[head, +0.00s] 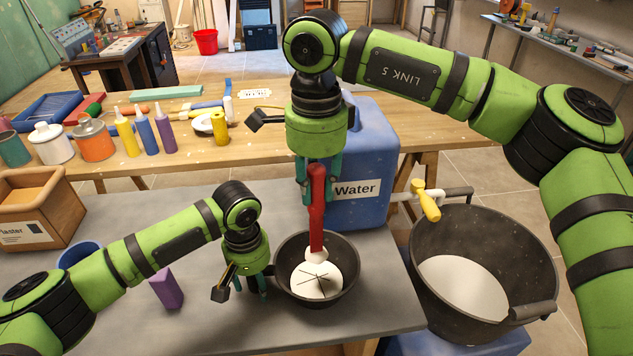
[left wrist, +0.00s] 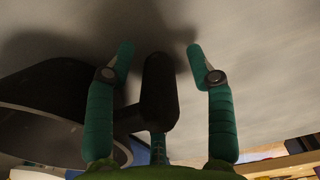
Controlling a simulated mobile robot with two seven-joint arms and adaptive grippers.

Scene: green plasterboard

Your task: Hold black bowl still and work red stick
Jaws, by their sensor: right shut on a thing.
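The black bowl (head: 346,290) stands on the grey table (head: 130,230) and holds a white mass marked with dark crossing lines. The red stick (head: 317,215) stands upright in it, its white lower end at the white mass. My right gripper (head: 318,178) is shut on the stick's upper part, above the bowl. My left gripper (head: 252,286) is low at the bowl's left side. In the left wrist view its fingers are open, one on each side of the bowl's dark handle (left wrist: 158,95), with gaps to it.
A blue water container (head: 365,150) with a yellow tap (head: 428,205) stands behind the bowl. A large black tub (head: 520,255) is at right. A purple block (head: 166,288), a blue cup (head: 80,252) and a wooden plaster box (head: 40,205) are at left.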

